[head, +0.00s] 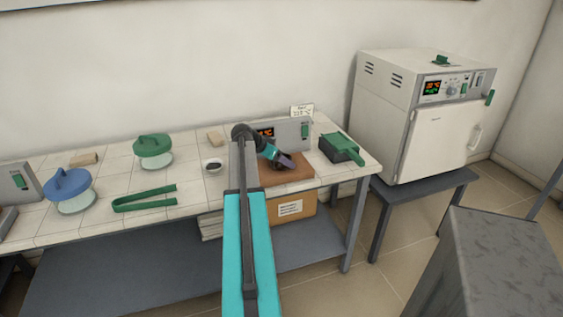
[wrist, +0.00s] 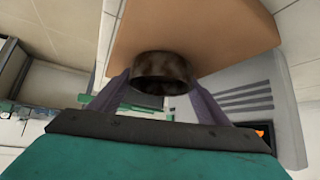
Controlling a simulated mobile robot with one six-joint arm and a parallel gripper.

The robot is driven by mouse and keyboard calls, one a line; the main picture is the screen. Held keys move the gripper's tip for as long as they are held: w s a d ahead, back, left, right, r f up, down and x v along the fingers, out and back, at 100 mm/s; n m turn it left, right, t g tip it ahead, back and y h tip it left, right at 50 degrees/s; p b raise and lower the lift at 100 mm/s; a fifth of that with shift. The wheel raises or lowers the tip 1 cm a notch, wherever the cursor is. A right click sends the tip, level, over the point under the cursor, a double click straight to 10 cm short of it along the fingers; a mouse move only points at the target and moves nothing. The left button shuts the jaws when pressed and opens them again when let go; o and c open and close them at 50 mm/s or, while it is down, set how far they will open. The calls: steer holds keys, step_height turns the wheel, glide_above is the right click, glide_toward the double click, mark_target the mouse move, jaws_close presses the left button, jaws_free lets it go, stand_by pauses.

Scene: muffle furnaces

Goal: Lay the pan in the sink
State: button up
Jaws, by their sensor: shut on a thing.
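My gripper (head: 283,163) has purple fingers and is over the brown board on the tiled bench in the head view. In the wrist view, my gripper (wrist: 165,85) is shut on a short, round, dark brown metal vessel (wrist: 160,75), which appears to be the pan. The brown board (wrist: 205,28) lies beyond it. I cannot tell whether the pan touches the board. In the head view the pan is hidden or too small to make out at the fingertips. I see no sink in either view.
A grey unit with a lit display (head: 293,133) stands behind the board. A dark box with a green handle (head: 340,148) is to its right. Green tongs (head: 145,198), a small bowl (head: 212,166) and lidded glass jars (head: 153,152) are left. A white oven (head: 430,115) stands right.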

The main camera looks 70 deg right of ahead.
steer(key=shift+r, duration=0.15)
steer(key=shift+r+b, duration=0.45)
steer(key=shift+r, duration=1.05)
steer(key=s+a+r+b, duration=0.1)
steer(key=s+a, duration=0.2)
steer(key=a, duration=0.4)
steer(key=s+a+b, duration=0.1)
steer(key=s+a, duration=0.2)
steer(key=a, duration=0.5)
steer(key=shift+r, duration=0.35)
steer(key=shift+w, duration=0.1)
